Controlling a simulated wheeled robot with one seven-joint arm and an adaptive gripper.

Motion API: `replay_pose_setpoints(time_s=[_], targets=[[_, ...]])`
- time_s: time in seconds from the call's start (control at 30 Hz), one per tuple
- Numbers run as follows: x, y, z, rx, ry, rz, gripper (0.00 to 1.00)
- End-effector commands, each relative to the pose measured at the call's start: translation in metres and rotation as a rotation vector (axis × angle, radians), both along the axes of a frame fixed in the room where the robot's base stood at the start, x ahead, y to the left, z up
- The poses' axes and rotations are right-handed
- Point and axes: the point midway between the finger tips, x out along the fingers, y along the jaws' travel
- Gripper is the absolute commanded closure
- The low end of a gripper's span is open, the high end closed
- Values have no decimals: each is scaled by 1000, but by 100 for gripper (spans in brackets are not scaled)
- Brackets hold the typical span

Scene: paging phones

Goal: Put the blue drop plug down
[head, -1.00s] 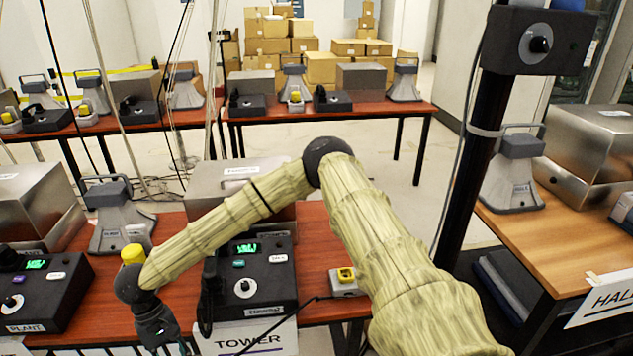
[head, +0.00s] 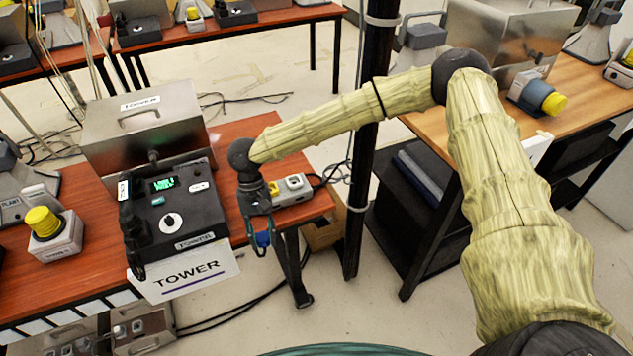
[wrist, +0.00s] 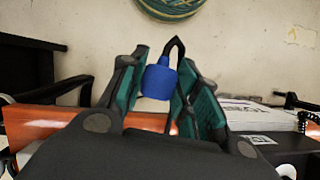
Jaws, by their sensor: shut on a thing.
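The blue drop plug (wrist: 166,80) is a small blue cylinder with a dark cord rising from its top in the wrist view. My gripper (wrist: 160,95) is shut on it, with its teal-padded fingers on either side. In the head view my gripper (head: 261,236) points down just off the front edge of the red-brown table (head: 300,211). The blue plug shows there as a small patch (head: 262,240) low between the fingers. A grey socket box with a yellow part (head: 291,189) lies on the table just behind and right of my gripper.
A black TOWER console (head: 178,215) stands left of my gripper, with a white TOWER sign (head: 184,275) hanging in front. A black post (head: 362,150) rises to the right. A wooden table (head: 437,125) lies beyond it. Cables lie on the floor.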

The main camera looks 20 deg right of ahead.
Motion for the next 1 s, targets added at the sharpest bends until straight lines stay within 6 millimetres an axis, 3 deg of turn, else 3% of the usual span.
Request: replay_pose_setpoints(time_s=[0.13, 0.5, 1.0], targets=[[15, -23, -3, 1, -4, -283, 93], [39, -75, 11, 4, -4, -1021, 93], [49, -125, 31, 4, -6, -1745, 93]])
